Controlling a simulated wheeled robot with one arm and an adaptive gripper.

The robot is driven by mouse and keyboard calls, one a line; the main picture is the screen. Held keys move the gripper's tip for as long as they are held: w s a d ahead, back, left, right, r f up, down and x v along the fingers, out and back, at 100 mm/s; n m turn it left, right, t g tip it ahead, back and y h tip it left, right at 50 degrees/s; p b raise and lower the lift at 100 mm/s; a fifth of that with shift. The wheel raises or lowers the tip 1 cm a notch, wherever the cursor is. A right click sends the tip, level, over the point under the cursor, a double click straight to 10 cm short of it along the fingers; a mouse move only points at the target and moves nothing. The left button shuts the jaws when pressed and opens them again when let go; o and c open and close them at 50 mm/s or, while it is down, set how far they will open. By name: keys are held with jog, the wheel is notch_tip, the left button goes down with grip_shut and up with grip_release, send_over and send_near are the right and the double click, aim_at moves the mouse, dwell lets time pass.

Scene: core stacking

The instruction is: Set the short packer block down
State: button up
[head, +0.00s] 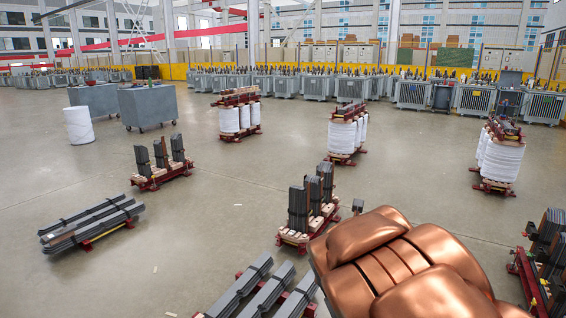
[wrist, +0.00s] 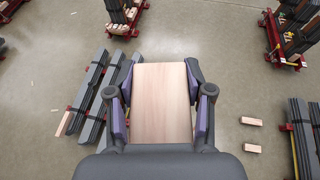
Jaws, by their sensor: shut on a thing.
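The short packer block (wrist: 164,105) is a pale wooden block, broad and flat-faced in the wrist view. My gripper (wrist: 163,66) is shut on it, with one dark purple-padded finger along each side. The block is held above the floor, seen from above; its underside and the gap beneath are hidden. In the head view my copper-coloured arm covers the lower right, and I cannot make out the block there.
Dark steel strips (wrist: 88,92) lie left of the block, with more strips (wrist: 303,140) at right. Two small wooden blocks (wrist: 250,121) (wrist: 252,148) lie on the floor. Part-built cores (head: 312,205) (head: 163,160) stand on red frames. Open floor (head: 225,190) lies between.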

notch_tip(320, 180, up, 10)
jog(key=p, duration=0.9)
jog(key=shift+r, duration=0.15)
